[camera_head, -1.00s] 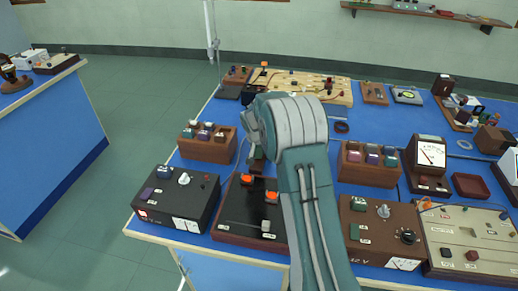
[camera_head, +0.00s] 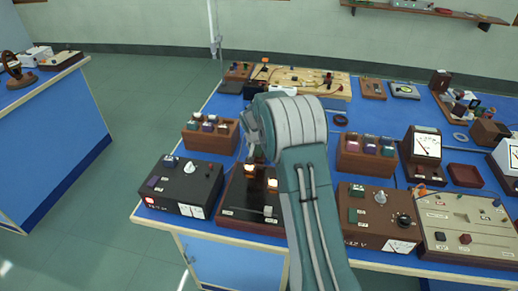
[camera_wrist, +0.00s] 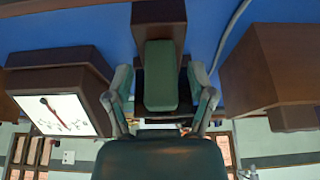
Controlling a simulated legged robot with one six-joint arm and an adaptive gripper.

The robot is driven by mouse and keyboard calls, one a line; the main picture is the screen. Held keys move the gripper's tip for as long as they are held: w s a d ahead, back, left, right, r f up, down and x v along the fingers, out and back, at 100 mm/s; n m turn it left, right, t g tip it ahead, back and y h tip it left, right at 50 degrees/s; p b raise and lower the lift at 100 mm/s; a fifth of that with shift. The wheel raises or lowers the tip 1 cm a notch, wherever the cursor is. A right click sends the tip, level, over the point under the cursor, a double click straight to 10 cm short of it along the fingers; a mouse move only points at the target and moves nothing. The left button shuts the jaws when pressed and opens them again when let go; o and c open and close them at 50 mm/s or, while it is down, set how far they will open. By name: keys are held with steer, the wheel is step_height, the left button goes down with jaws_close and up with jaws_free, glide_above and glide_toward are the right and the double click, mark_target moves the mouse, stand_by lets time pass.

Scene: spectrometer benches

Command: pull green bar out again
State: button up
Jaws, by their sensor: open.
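In the wrist view a green bar (camera_wrist: 160,78) sticks out of a brown block (camera_wrist: 158,12) towards my gripper (camera_wrist: 162,101). The two fingers of my gripper stand open on either side of the bar. A gap shows beside the bar's upper part; whether the fingertips touch its sides I cannot tell. In the head view my gripper is mostly hidden behind my arm, above the dark lamp board, and I cannot make out this bar there.
In the wrist view a meter (camera_wrist: 66,116) stands left and a brown box (camera_wrist: 272,75) right, close to the fingers. In the head view a black supply box (camera_head: 181,186), a lamp board (camera_head: 242,214) and a brown supply box (camera_head: 375,216) line the blue bench's front edge.

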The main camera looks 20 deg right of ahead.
steer(key=shift+a, duration=0.3)
steer(key=shift+r, duration=0.25)
steer(key=v, duration=1.1)
steer(key=shift+s+a, duration=0.15)
steer(key=shift+a, duration=0.1)
steer(key=shift+d+r, duration=0.15)
steer(key=shift+d, duration=0.05)
